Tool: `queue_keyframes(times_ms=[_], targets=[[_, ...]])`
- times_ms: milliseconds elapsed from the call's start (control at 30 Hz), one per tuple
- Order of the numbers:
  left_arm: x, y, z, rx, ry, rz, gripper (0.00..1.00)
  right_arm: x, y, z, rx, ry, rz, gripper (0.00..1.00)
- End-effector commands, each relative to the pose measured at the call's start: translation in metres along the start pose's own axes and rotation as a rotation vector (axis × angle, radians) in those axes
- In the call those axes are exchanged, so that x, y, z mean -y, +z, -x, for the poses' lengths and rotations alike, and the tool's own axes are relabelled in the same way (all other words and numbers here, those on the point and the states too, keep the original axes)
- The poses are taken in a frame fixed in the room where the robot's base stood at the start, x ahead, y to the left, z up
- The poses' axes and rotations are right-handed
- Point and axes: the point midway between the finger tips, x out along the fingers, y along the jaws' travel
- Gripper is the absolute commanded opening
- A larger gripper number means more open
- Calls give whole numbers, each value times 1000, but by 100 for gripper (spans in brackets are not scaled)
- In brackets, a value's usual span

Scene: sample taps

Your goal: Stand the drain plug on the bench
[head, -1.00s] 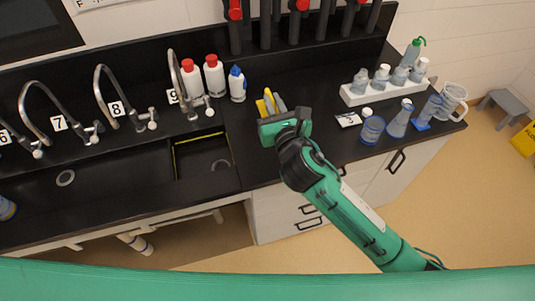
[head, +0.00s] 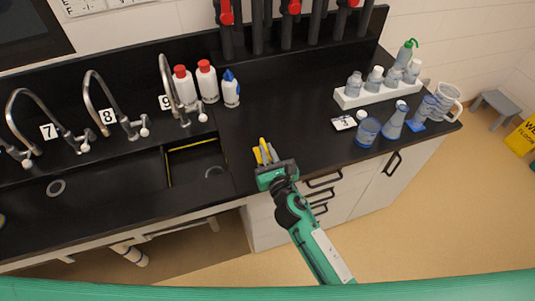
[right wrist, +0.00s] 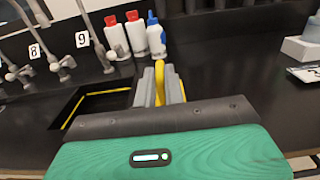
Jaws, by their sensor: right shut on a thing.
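My right gripper (head: 264,153) is at the front edge of the black bench (head: 290,125), just right of the open sink basin. Its grey fingers point away from me, towards the back of the bench. It is shut on a slim yellow piece, which I take to be the drain plug (right wrist: 160,82); in the right wrist view it stands up between the fingers. Its lower part is hidden by the gripper, and I cannot tell whether it touches the bench. My left gripper is not in view.
Two red-capped bottles (head: 207,82) and a blue-capped bottle (head: 231,89) stand behind the gripper. Swan-neck taps line the sink at left. A white rack (head: 378,93) of bottles, blue-tinted vessels and a jug (head: 446,101) stand at right. The middle of the bench is clear.

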Motion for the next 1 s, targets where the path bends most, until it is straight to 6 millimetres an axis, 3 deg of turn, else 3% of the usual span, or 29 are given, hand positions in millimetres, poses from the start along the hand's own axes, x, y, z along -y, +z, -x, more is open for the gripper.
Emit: queue_keyframes(times_ms=[367, 400, 500, 900, 1000], targets=[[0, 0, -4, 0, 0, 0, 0, 0, -4, 0, 3, 1, 1, 0], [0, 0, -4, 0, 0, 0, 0, 0, -5, 0, 1, 0, 1, 12], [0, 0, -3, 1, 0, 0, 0, 0, -4, 0, 1, 0, 1, 32], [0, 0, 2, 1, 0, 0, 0, 0, 2, 0, 1, 0, 1, 32], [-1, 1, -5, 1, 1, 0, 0, 1, -3, 16, 0, 1, 3, 32]])
